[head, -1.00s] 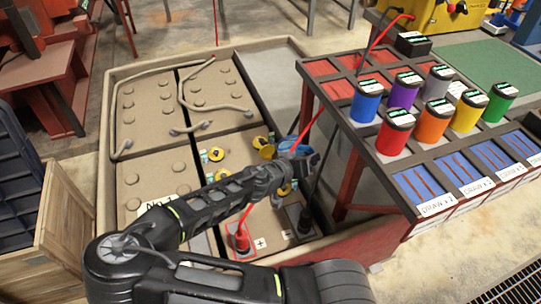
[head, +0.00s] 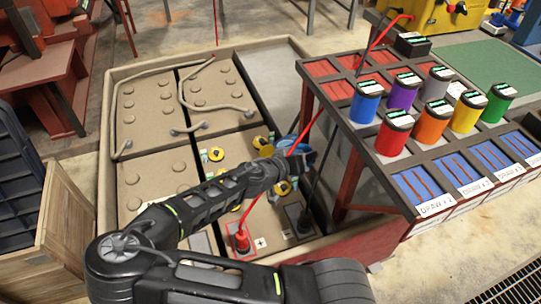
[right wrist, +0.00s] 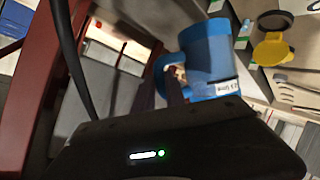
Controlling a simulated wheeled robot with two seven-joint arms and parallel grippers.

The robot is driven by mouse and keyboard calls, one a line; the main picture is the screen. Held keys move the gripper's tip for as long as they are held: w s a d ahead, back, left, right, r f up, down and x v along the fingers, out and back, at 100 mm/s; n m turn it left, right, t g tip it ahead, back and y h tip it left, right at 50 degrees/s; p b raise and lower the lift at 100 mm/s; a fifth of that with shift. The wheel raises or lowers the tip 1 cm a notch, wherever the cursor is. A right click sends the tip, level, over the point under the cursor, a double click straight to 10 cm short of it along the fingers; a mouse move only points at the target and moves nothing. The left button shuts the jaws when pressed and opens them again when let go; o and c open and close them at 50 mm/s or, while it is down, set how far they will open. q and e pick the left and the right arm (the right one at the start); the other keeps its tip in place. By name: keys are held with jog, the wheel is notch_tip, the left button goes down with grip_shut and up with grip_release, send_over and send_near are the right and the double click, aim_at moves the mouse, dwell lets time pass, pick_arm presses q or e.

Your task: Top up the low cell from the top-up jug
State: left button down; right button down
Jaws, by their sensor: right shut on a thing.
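A blue jug (right wrist: 209,55) with a white label shows in the right wrist view. My right gripper (right wrist: 175,88) is shut on its handle. In the head view the jug (head: 308,156) is largely hidden behind my right gripper (head: 287,164), above the right side of the near battery block (head: 150,182). Several yellow caps (head: 215,154) sit on that block. In the right wrist view a yellow cap (right wrist: 272,50) with a dark disc beside it lies right of the jug, apart from it. The liquid levels and the jug's mouth cannot be made out. My left gripper is not in view.
A rack (head: 408,160) with several coloured canisters stands close on the right. A red cable (head: 306,132) and a black cable (head: 319,164) run from it to the battery terminals. A wooden crate (head: 62,235) stands at the left.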

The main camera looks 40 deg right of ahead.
aim_at(304, 147)
jog(key=shift+w+a+r+n+g+p, duration=0.1)
jog(key=shift+w+r+n+g+p, duration=0.2)
jog(key=shift+w+n+p, duration=0.15)
jog(key=shift+w+a+r+n+g+p, duration=0.1)
jog(key=shift+w+r+n+g+p, duration=0.2)
jog(key=shift+w, duration=0.25)
dwell(2.3)
jog(key=shift+w+r+n+p, duration=0.25)
jog(key=shift+r+p, duration=0.1)
jog(key=shift+p, duration=0.05)
dwell(1.0)
jog(key=shift+s+f+b, duration=0.2)
jog(key=shift+f+b, duration=0.3)
jog(key=shift+s+f+b, duration=0.2)
jog(key=shift+f+b, duration=0.25)
jog(key=shift+b, duration=0.05)
jog(key=shift+s+d+f+m+t+b, duration=0.1)
jog(key=shift+s+d+m+t+b, duration=0.1)
jog(key=shift+s+m+t, duration=0.3)
jog(key=shift+s+d+f+m+t+b, duration=0.15)
jog(key=shift+s+m+t, duration=0.15)
jog(key=shift+s+m, duration=0.4)
jog(key=shift+s+a, duration=0.1)
